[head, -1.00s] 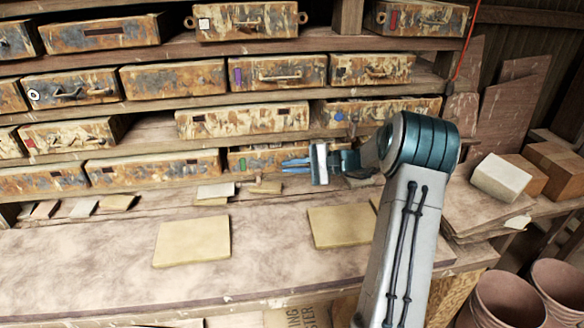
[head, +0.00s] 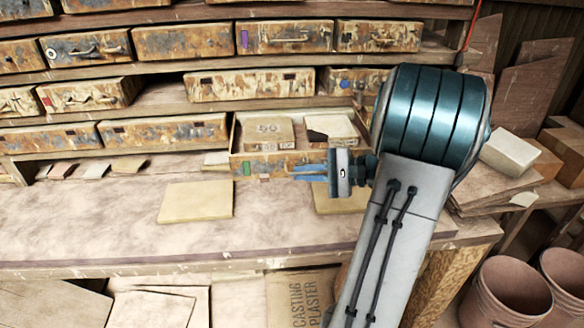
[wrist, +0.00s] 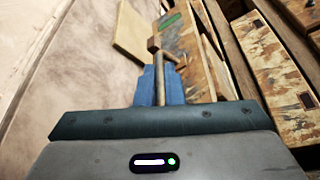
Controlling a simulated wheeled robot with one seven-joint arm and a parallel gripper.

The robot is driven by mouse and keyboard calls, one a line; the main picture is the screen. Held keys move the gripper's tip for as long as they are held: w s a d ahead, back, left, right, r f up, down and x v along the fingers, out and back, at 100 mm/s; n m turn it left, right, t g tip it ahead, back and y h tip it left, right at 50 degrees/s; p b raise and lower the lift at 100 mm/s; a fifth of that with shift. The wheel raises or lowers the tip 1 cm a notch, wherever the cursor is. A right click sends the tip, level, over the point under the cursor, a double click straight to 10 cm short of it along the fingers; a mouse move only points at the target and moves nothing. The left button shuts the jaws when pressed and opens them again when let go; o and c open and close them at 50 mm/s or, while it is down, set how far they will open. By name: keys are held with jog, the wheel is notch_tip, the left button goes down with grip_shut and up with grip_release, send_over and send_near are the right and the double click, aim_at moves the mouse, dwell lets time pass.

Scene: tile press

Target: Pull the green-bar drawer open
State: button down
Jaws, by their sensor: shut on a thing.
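The green-bar drawer (head: 256,169) stands pulled out from the bottom row of the shelving in the head view, with its open top showing blocks inside. Its green bar (head: 247,169) is on the left of its front, and the bar also shows in the wrist view (wrist: 171,19). My gripper (head: 312,172) is at the drawer's front, its blue fingers pointing left. In the wrist view my gripper (wrist: 160,85) is shut on the drawer's handle (wrist: 155,45), a rod between the blue fingers. The right part of the drawer front is hidden behind my gripper in the head view.
Several other drawers, such as one with a blue mark (head: 366,82), fill the shelving. Flat tan tiles, one at left (head: 195,202), lie on the bench (head: 90,220). Blocks (head: 508,151) stand at the right, and buckets (head: 505,300) on the floor.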

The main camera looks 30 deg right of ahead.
jog(key=shift+s+a+f, duration=0.1)
jog(key=shift+s+f, duration=0.05)
jog(key=shift+s, duration=0.15)
jog(key=c, duration=1.8)
grip_release()
jog(key=shift+s, duration=0.1)
jog(key=b+v, duration=0.1)
jog(key=v, duration=1.3)
jog(key=shift+a, duration=0.15)
